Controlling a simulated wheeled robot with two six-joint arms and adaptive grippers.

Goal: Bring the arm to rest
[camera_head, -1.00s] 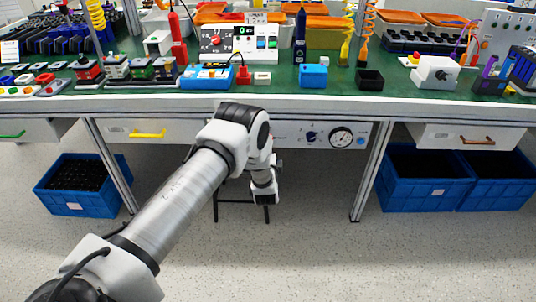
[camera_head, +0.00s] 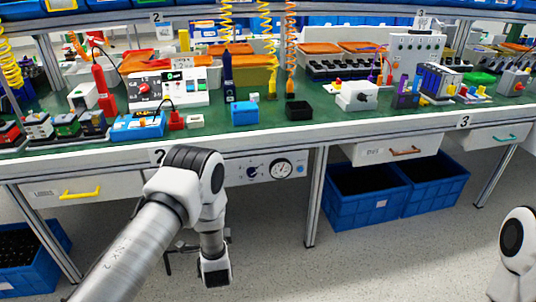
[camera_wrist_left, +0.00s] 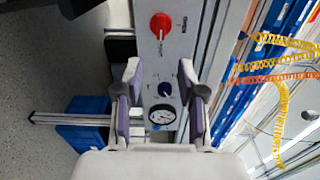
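A red rotary switch (camera_wrist_left: 160,26) sits on a light panel under the workbench in the left wrist view. The head view shows the same panel (camera_head: 235,170) with a dark blue knob (camera_head: 252,172) and a round gauge (camera_head: 281,170); the red switch is hidden there behind my left arm. My left gripper (camera_wrist_left: 160,70) is open and empty, its two fingers spread apart. The panel shows between and beyond the fingers, with the switch ahead of the tips. In the head view the left fingers cannot be made out. My right gripper is not in view.
The green workbench top (camera_head: 340,112) holds a blue box (camera_head: 244,112), a black bin (camera_head: 298,110) and several devices. Blue crates (camera_head: 365,205) stand below, right of a table leg (camera_head: 316,200). Drawers flank the panel. White parts of my right arm show at lower right.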

